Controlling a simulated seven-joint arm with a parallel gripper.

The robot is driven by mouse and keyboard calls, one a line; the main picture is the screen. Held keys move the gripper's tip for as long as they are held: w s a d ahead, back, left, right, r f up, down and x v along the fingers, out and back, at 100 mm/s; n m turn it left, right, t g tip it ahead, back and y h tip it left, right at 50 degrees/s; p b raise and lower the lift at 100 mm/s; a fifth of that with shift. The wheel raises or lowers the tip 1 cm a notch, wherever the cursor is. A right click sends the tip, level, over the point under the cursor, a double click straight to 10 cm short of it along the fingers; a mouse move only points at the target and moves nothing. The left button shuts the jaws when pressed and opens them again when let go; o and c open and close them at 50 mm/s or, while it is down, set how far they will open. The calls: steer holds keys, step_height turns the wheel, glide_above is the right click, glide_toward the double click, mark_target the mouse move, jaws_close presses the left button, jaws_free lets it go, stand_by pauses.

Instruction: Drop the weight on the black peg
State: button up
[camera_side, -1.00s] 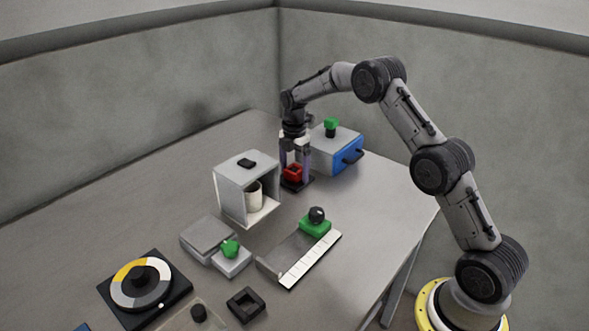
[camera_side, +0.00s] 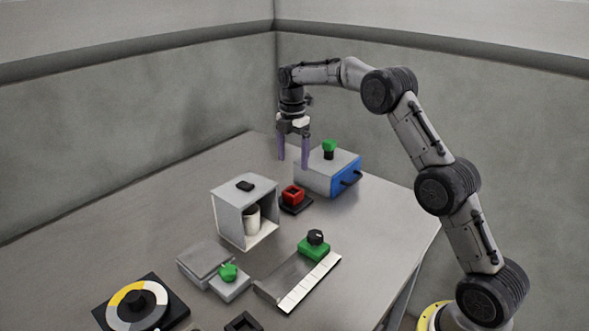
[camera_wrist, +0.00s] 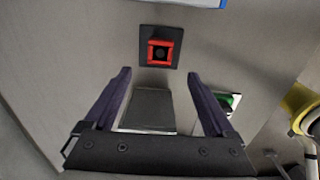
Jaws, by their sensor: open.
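A red square ring (camera_side: 293,194), which I take for the weight, sits on a small black square base (camera_side: 296,207) in the side view. In the wrist view, the ring (camera_wrist: 151,54) lies flat on the base (camera_wrist: 144,33), with a dark round shape, apparently the black peg (camera_wrist: 160,53), in its hole. The ring looks to be around the peg. My gripper (camera_side: 293,162) is open and empty, well above the ring. In the wrist view, its fingers (camera_wrist: 160,75) are spread apart with nothing gripped.
A box with a blue drawer (camera_side: 346,180) and a green-topped knob stands right behind the ring. An open-fronted grey cabinet (camera_side: 230,190) holding a white cup (camera_side: 252,219) stands left. A green slider (camera_side: 313,250), a grey lidded box (camera_side: 205,262) and a dial (camera_side: 140,305) are nearer.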

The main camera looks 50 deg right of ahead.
steer(key=s+a+r+m+t, duration=0.1)
steer(key=s+a+r+m, duration=0.35)
steer(key=s+r, duration=0.3)
steer(key=s+a+r+m+t, duration=0.2)
steer(key=s+a+r+m, duration=0.3)
steer(key=s, duration=0.4)
steer(key=s+a+f+m+t, duration=0.1)
steer(key=s+m, duration=0.1)
steer(key=s, duration=0.5)
steer(key=s+a+f+m, duration=0.2)
steer(key=s+m, duration=0.1)
steer(key=s, duration=0.4)
steer(key=s+a+f+m+t, duration=0.1)
steer(key=s+a+m, duration=0.1)
steer(key=s, duration=0.5)
steer(key=shift+a+f+m+t, duration=0.25)
steer(key=shift+f+m+t, duration=0.1)
steer(key=shift+m, duration=0.4)
